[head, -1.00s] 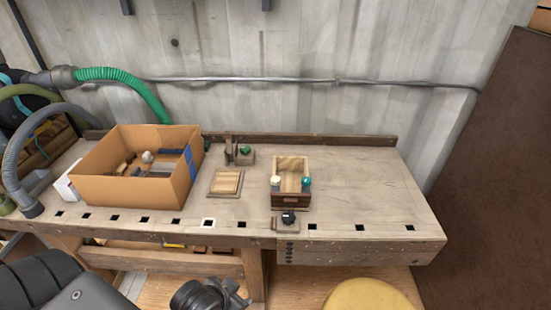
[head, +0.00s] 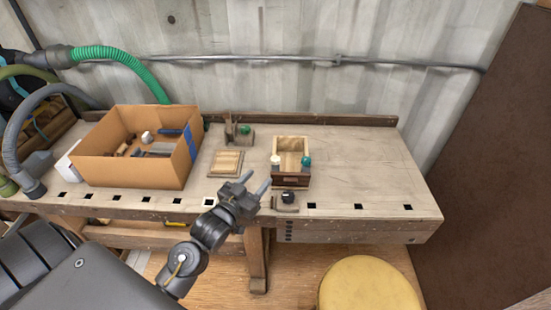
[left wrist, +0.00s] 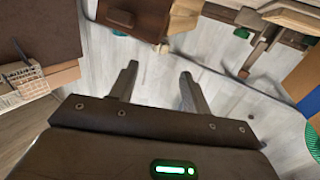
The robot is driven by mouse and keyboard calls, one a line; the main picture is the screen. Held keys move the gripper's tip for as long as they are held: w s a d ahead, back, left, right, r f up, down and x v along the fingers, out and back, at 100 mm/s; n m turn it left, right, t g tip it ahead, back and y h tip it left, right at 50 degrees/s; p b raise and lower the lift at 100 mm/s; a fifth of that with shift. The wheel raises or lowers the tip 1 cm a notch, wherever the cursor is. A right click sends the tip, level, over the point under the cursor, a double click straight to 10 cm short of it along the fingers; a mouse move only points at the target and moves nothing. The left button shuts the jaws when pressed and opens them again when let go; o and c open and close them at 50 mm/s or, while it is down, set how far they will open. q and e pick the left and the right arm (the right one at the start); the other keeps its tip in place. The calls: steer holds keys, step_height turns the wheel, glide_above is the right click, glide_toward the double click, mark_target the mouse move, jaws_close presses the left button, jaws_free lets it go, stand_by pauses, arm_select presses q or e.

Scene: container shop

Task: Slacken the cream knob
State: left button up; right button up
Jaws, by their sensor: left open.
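The cream knob (head: 275,160) sits at the front left of a small open wooden box (head: 291,144) on the workbench. A teal knob (head: 306,161) sits at the box's front right. My left gripper (head: 256,181) is open and empty, in front of the box and to the left of it, apart from the cream knob. Its two fingers also show in the left wrist view (left wrist: 158,71) with nothing between them. My right gripper is not in view.
A black knob (head: 288,196) on a small block stands in front of the box. A wooden frame (head: 226,163), a fixture with a green knob (head: 244,130) and a cardboard box (head: 136,168) stand to the left. The bench's right side is clear. A yellow stool (head: 368,284) stands in front.

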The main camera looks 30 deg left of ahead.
mark_target(276, 158)
arm_select(q)
steer(key=w, duration=0.3)
steer(key=w+p, duration=0.1)
steer(key=w, duration=0.7)
steer(key=shift+d+r+p, duration=0.1)
steer(key=shift+d+p, duration=0.2)
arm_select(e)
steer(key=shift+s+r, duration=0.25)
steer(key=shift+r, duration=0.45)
arm_select(q)
steer(key=shift+c, duration=0.5)
steer(key=c, duration=0.9)
steer(key=shift+r+n+y, duration=0.15)
steer(key=shift+n+y, duration=0.35)
steer(key=shift+n+y+p, duration=0.3)
steer(key=shift+y+p, duration=0.05)
steer(key=shift+y, duration=0.25)
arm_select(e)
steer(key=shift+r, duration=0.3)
